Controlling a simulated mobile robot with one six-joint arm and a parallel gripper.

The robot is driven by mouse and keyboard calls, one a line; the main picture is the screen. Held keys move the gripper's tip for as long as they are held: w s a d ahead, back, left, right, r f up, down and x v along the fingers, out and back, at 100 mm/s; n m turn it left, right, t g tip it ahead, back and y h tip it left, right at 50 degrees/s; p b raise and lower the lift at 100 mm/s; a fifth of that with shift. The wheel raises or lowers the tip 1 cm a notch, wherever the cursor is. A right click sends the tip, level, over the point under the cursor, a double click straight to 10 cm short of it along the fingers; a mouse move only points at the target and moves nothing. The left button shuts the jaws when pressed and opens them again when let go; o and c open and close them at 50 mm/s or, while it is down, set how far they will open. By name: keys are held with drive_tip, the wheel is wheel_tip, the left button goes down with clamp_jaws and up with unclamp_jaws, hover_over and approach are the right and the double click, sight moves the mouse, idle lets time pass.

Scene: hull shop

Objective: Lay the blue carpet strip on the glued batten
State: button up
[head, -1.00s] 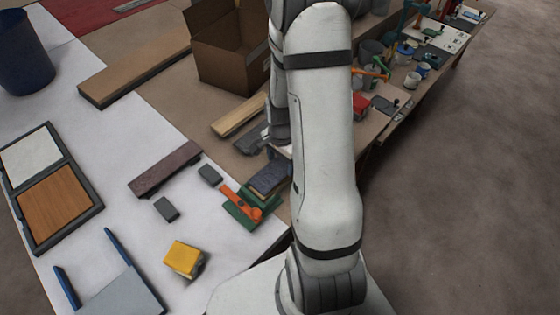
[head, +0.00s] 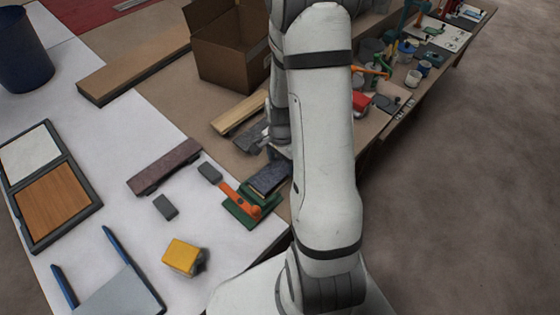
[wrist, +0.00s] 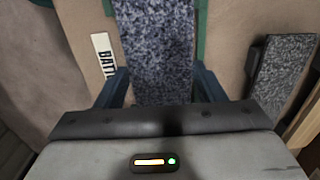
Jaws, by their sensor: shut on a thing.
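The blue carpet strip (wrist: 155,45) is a speckled blue-grey length running up the middle of the wrist view. My gripper (wrist: 161,82) is shut on it, with a dark blue finger at each long side. The strip's far end lies between green edges (wrist: 201,18). In the head view the strip (head: 269,178) shows as a dark blue piece over a green fixture (head: 245,212) with an orange lever (head: 240,199). The batten and its glue are hidden.
A grey speckled strip (wrist: 283,70) lies right of my gripper. A brown-purple bar (head: 164,166), small grey blocks (head: 165,206) and a yellow block (head: 182,257) lie left of the fixture. A cardboard box (head: 232,55) stands behind. The white bench has clear patches.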

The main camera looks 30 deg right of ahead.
drive_tip(key=shift+f+b, duration=0.5)
idle(0.5)
drive_tip(key=o, duration=1.1)
drive_tip(key=shift+c, duration=0.2)
drive_tip(key=shift+r+p, duration=2.4)
drive_tip(key=shift+r, duration=1.1)
drive_tip(key=shift+w, duration=0.1)
